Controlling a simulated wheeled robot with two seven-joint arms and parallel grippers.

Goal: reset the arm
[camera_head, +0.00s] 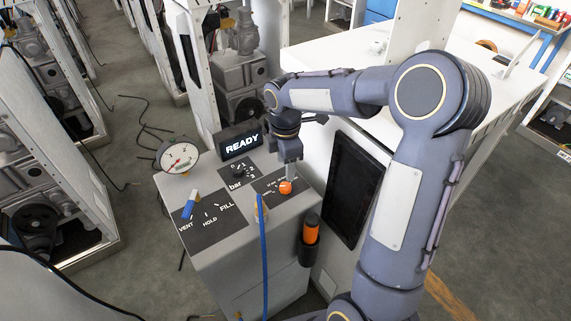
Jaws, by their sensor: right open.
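My right arm comes in from the right and bends over the grey control cabinet (237,255). My right gripper (287,178) points down right above an orange knob (286,188) on the cabinet's top panel. The jaws are open, and I cannot tell whether they touch the knob. My left gripper is not in view.
The cabinet carries a round gauge (179,157), a lit READY display (241,143), a blue lever (190,204) by VENT, HOLD and FILL, and an orange-topped tool (311,228) in a holder. A blue hose (263,250) rises in front. A dark screen (353,190) stands to the right.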

